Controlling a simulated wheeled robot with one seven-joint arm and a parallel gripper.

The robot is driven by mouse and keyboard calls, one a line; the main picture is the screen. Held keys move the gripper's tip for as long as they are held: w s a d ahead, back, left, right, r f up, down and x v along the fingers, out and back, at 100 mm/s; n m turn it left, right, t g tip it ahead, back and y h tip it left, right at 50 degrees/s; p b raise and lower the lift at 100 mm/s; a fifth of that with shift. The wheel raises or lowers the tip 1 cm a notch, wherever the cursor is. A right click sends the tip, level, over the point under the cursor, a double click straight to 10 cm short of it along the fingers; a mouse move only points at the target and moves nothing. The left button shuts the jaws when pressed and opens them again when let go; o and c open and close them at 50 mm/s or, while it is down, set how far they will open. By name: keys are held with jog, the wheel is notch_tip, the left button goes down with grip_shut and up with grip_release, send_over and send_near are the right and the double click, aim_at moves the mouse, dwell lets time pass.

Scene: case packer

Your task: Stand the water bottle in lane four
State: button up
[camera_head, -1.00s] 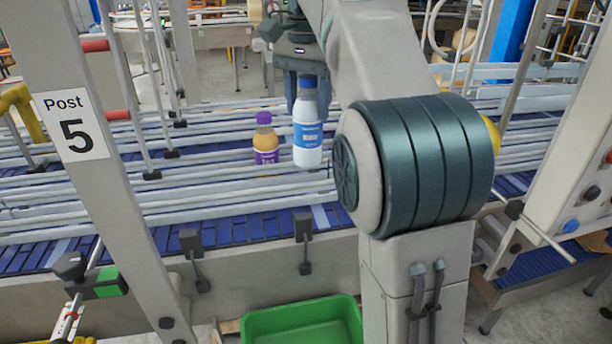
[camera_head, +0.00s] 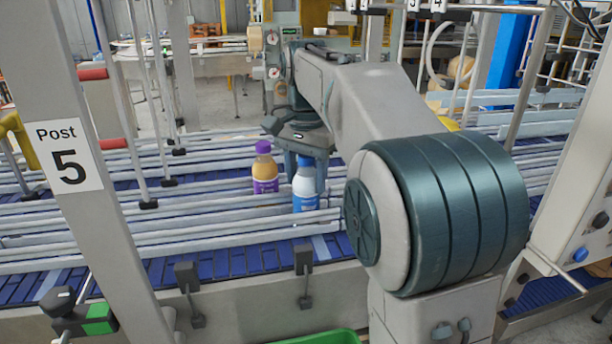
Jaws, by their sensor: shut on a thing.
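The water bottle (camera_head: 305,190) is white with a blue cap and a blue label. It looks upright, and its lower part is hidden behind a guide rail of the conveyor. My gripper (camera_head: 306,165) is shut on it around the cap and upper part, with the fingers pointing down. Just left of it stands a bottle with orange contents, a purple cap and a purple label (camera_head: 264,175), between the rails. The conveyor lanes (camera_head: 225,262) have blue belts and pale rails. I cannot tell which lane is four, or whether the bottle's base touches the belt.
A post marked "Post 5" (camera_head: 70,155) rises at the left. A green bin (camera_head: 325,337) shows at the bottom edge. A machine frame with buttons (camera_head: 570,220) stands at the right. Small brackets (camera_head: 187,276) line the conveyor's near edge.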

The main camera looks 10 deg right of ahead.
jog(key=shift+f, duration=0.15)
jog(key=o, duration=1.5)
notch_tip(320, 180, up, 12)
jog(key=shift+r+p, duration=0.1)
jog(key=shift+p, duration=0.5)
jog(key=s+d+f+n+t, duration=0.1)
jog(key=s+f+n+t, duration=0.3)
jog(key=s+f, duration=1.7)
jog(key=shift+d+f+n, duration=0.25)
jog(key=shift+f+n, duration=1.6)
jog(key=shift+n, duration=0.65)
